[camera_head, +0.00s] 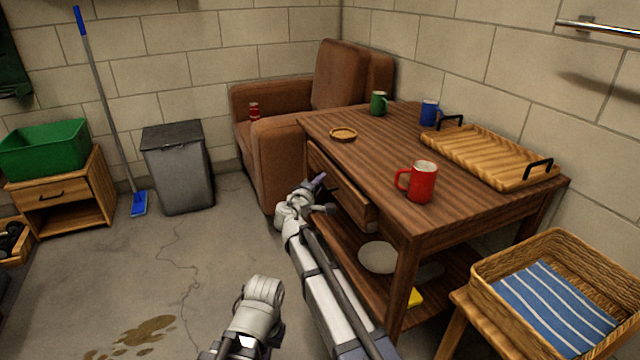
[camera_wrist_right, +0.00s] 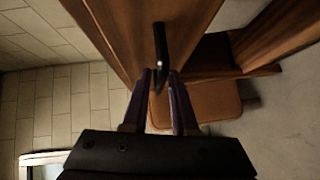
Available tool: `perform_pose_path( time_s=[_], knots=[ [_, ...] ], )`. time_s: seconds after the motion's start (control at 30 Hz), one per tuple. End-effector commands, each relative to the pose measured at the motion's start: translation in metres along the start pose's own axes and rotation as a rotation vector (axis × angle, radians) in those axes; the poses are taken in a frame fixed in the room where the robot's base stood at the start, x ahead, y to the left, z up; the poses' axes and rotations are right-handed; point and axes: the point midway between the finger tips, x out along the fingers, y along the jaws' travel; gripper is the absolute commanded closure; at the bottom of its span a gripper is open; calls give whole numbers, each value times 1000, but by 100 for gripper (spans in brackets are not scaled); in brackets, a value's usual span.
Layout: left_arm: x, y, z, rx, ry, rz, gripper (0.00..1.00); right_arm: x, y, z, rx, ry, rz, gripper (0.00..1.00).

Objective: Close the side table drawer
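The dark wooden side table (camera_head: 385,150) stands right of centre in the head view. Its drawer (camera_head: 342,188) is partly pulled out, its front facing left. My right gripper (camera_head: 319,181) is at the drawer front. In the right wrist view, the black drawer handle (camera_wrist_right: 160,42) runs down toward the space between the two dark fingertips (camera_wrist_right: 160,76) of this gripper. The fingers are apart, with a gap beside the handle; I cannot tell whether they touch it. My left gripper is out of view.
A brown armchair (camera_head: 275,165) stands behind the drawer side. A wicker basket (camera_head: 590,243) is at lower right.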

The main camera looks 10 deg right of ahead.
Motion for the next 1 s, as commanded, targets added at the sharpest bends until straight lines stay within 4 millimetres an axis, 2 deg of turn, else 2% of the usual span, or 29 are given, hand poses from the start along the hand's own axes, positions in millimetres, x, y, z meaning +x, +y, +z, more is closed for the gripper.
perform_pose_path(
  time_s=[0.03, 0.2, 1.0],
  knots=[
    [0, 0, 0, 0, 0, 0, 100, 0, 0, 0, 0, 0, 0, 80],
    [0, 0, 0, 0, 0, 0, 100, 0, 0, 0, 0, 0, 0, 99],
    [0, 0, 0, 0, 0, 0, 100, 0, 0, 0, 1, 0, 0, 100]
  ],
)
